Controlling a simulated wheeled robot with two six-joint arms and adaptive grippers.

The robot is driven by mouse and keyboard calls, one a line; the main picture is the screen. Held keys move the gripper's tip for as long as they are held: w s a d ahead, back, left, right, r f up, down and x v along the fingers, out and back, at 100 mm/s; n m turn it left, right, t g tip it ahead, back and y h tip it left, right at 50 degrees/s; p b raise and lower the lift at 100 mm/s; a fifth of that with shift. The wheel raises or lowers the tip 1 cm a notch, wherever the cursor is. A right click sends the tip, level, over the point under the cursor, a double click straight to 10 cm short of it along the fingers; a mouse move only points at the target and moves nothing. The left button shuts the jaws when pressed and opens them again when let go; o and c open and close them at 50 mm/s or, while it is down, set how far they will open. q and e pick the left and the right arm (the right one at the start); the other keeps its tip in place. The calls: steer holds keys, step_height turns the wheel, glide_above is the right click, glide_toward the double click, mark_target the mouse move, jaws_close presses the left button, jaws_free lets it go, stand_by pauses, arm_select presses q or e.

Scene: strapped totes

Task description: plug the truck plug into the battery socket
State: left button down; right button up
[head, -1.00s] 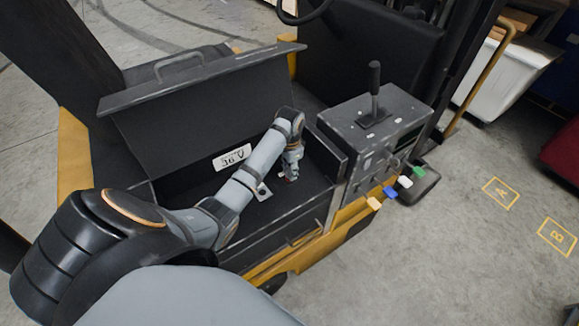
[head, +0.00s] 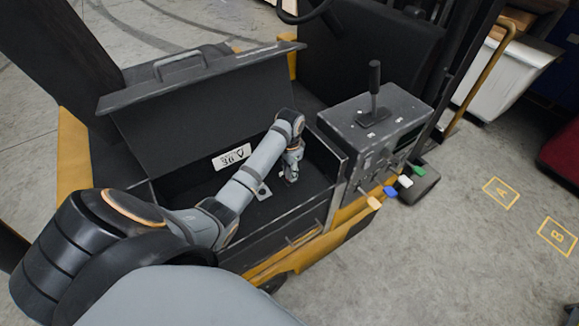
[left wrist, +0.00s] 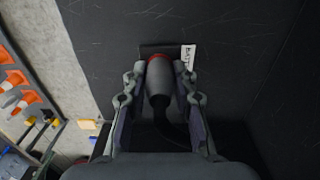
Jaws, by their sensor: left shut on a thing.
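My left gripper (head: 291,173) is down inside the open dark battery compartment (head: 255,225) of the truck. In the left wrist view, the left gripper (left wrist: 159,71) is shut on the grey truck plug (left wrist: 158,84), with a dark cable trailing back between the fingers. A red ring (left wrist: 158,57) shows at the plug's far end, against a dark plate (left wrist: 150,48) that looks like the battery socket. The white label (left wrist: 187,56) is beside it. The socket opening is hidden, so I cannot tell how deep the plug sits. My right gripper is not in view.
The raised lid (head: 200,80) stands behind my left arm, with a white label (head: 232,157) below it. A control box with a lever (head: 375,90) stands close right of the compartment. Coloured tabs (head: 374,203) stick out below it.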

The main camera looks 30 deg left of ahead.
arm_select(q)
steer(key=shift+f, duration=0.1)
steer(key=c, duration=1)
jaws_free()
step_height(320, 180, up, 8)
steer(key=shift+f, duration=0.25)
steer(key=shift+s, duration=0.1)
